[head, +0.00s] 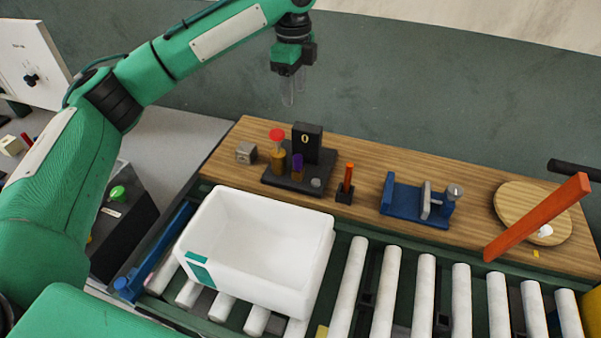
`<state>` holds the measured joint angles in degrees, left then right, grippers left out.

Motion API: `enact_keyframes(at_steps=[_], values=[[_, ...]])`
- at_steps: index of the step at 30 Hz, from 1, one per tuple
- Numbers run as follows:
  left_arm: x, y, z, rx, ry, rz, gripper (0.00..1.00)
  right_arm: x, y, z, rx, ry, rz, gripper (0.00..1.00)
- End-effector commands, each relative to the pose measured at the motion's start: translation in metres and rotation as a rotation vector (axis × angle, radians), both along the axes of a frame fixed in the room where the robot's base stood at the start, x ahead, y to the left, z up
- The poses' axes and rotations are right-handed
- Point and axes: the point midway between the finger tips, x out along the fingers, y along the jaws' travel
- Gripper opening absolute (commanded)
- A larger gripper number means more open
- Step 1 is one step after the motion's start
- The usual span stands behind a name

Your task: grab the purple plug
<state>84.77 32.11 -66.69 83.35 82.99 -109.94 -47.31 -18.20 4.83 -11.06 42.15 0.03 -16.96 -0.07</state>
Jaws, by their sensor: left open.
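The purple plug (298,164) is small and stands upright on a dark press base (290,184) on the wooden bench, in front of a black block marked 0 (307,139). A brown cylinder with a red top (277,150) stands just left of it. My left gripper (291,92) hangs above and behind the press, fingers pointing down, open and empty. It is clear of the plug. My right gripper is not in view.
A white bin (326,255) sits on the roller conveyor (386,290) in front of the bench. A small metal block (246,152), an orange-handled tool (348,177), a blue vise (420,207) and a round wooden board (510,203) are on the bench. An orange bar (537,217) slants at right.

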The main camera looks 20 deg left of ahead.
Motion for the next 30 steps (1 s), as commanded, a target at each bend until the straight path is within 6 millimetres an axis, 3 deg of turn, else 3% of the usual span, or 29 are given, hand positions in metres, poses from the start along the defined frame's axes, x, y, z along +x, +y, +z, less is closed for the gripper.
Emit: enact_keyframes(at_steps=[1,9,17,25,30], values=[[0.000,0.000,-0.032,0.000,0.000,0.000,0.51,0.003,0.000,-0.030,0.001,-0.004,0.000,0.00],[0.000,0.000,-0.082,0.000,-0.001,0.000,0.51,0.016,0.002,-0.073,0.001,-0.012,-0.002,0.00],[0.000,0.000,-0.100,0.000,0.002,0.000,0.51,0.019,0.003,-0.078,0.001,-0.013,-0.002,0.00],[-0.001,0.000,-0.150,0.001,0.002,0.000,0.51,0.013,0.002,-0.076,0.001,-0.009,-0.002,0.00],[0.000,0.000,-0.171,0.000,0.001,0.000,0.51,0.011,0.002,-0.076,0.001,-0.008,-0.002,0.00]])
